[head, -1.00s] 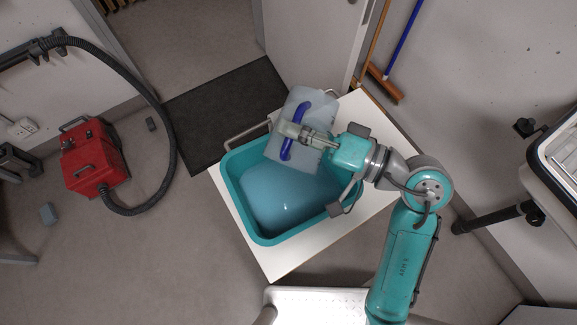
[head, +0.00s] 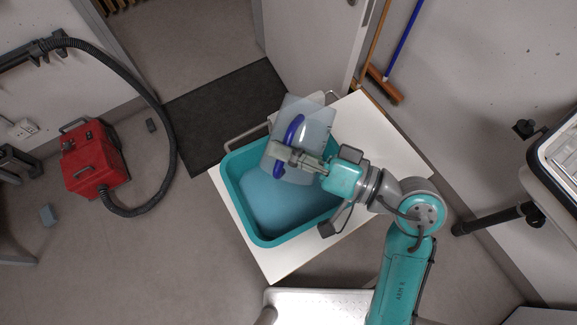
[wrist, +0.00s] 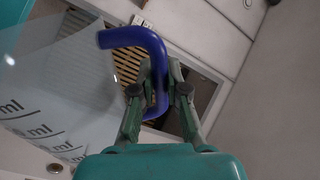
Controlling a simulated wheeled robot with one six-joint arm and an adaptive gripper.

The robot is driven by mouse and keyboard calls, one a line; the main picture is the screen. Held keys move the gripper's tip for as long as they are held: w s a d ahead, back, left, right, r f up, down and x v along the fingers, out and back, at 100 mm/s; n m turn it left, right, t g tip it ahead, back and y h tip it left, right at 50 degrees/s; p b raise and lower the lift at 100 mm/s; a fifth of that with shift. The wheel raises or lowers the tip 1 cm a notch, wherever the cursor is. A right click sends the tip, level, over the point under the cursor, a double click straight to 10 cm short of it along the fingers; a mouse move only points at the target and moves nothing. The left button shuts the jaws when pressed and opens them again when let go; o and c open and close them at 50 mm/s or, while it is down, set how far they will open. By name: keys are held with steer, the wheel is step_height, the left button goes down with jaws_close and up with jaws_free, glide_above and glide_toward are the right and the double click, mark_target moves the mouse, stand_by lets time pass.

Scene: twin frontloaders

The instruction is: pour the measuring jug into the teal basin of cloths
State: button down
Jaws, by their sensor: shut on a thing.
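The measuring jug (head: 314,122) is translucent with a blue handle (head: 295,131). It is held over the far right part of the teal basin (head: 229,190) and looks tilted in the head view. My gripper (head: 283,155) is shut on the handle. In the wrist view my gripper (wrist: 160,90) closes around the blue handle (wrist: 135,38), with the jug's marked wall (wrist: 60,90) at the left. The basin holds a smooth blue mass (head: 275,205); I cannot make out separate cloths or whether anything is flowing from the jug.
The basin stands on a white-topped trolley (head: 385,140) with bare top to its right. A red vacuum cleaner (head: 93,160) with a black hose stands on the floor at left. Brooms (head: 384,85) lean on the wall at top right. A dark mat (head: 220,110) lies behind.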

mark_target(301, 124)
stand_by(0.6)
steer(key=w+m, duration=0.1)
steer(key=w+d, duration=0.1)
steer(key=w+m, duration=0.1)
steer(key=w, duration=0.1)
steer(key=shift+d+r+m, duration=0.3)
steer(key=shift+r, duration=0.1)
steer(key=shift+w+d+m, duration=0.2)
steer(key=shift+w+m, duration=0.3)
steer(key=shift+w, duration=0.1)
steer(key=w+d+m, duration=0.1)
steer(key=w+m, duration=0.1)
steer(key=w+d+f+m+p, duration=0.1)
steer(key=w, duration=0.2)
steer(key=w+d+f+m, duration=0.1)
steer(key=w+m, duration=0.1)
steer(key=shift+w+f+m, duration=0.15)
steer(key=shift+w+m, duration=0.15)
steer(key=w+d+f+m+p, duration=0.2)
steer(key=w+d+f+m, duration=0.1)
steer(key=w+m, duration=0.4)
steer(key=w+d+f+m+p, duration=0.2)
steer(key=w+f+m, duration=0.2)
steer(key=w+m, duration=0.4)
steer(key=shift+w+d+m, duration=0.2)
steer(key=shift+d+m, duration=0.2)
steer(key=shift+m, duration=0.2)
